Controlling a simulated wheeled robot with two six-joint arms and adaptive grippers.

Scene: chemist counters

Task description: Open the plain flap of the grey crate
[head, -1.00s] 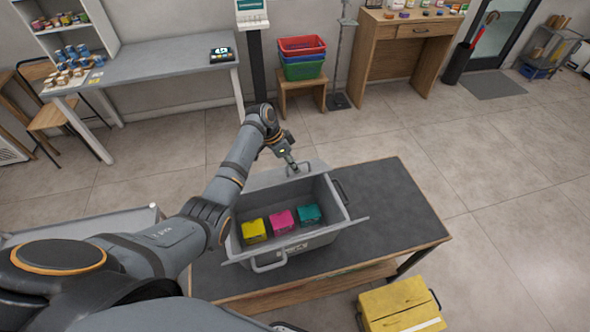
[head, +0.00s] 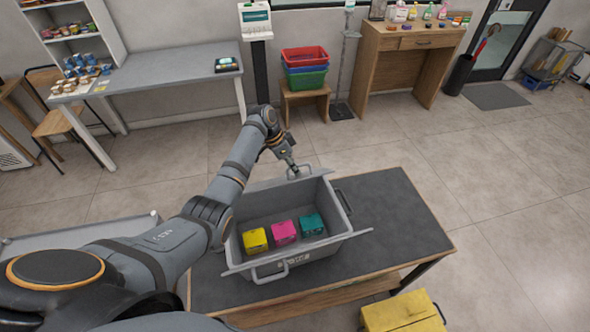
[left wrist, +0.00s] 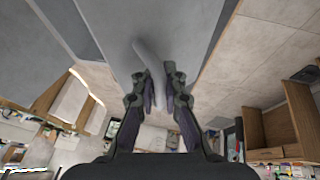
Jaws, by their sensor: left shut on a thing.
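The grey crate (head: 329,222) stands on the dark-topped table, open at the top. A yellow box (head: 255,240), a pink box (head: 284,232) and a teal box (head: 311,224) lie inside. The far flap shows as a thin grey strip along the far rim, tilted outward. My left gripper (head: 297,172) is at that far edge. In the left wrist view my left gripper (left wrist: 160,78) is shut on a grey handle (left wrist: 147,58) on a flat grey panel (left wrist: 130,22). My right gripper is out of view.
The dark tabletop (head: 400,215) is clear right of the crate. A yellow crate (head: 400,313) stands at the near right. Stacked red, blue and green bins (head: 305,79) sit on a stool behind. Open floor lies beyond the table.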

